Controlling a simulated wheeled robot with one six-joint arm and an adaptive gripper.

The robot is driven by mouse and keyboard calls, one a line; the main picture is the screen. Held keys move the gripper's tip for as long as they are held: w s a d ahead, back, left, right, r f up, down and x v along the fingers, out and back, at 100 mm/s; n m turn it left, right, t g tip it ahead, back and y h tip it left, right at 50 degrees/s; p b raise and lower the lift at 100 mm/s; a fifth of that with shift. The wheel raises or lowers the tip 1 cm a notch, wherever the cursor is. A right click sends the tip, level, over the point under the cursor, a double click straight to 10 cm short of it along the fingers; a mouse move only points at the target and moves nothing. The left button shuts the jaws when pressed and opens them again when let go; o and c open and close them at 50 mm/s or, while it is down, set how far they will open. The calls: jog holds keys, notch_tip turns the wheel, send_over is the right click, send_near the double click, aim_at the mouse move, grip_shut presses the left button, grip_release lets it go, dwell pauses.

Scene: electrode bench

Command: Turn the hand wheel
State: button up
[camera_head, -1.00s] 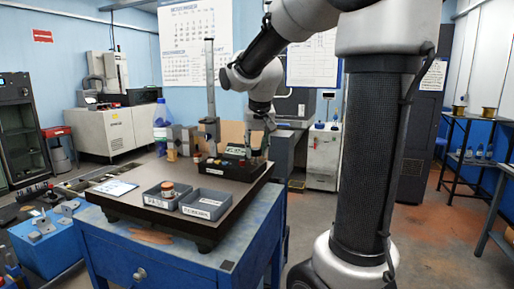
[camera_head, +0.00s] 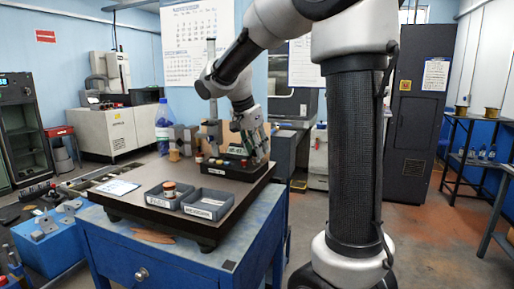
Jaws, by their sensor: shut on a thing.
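My gripper (camera_head: 256,157) is at the right end of a low black device (camera_head: 228,168) on the bench. Its fingers point down and are shut on a small part there, which I take to be the hand wheel. The fingers cover the wheel, so its shape and angle cannot be made out. The device has a light label panel and small coloured knobs on top.
Two grey trays, one with a small round part (camera_head: 169,189), the other an open tray (camera_head: 207,204), sit at the front of the dark bench plate (camera_head: 130,205). A blue bottle (camera_head: 162,120) stands behind.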

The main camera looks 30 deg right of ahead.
jog(key=shift+w+m+g, duration=0.1)
jog(key=shift+m+g, duration=0.2)
jog(key=shift+m, duration=0.4)
jog(key=o, duration=1)
jog(key=v, duration=0.8)
jog(key=shift+a, duration=0.1)
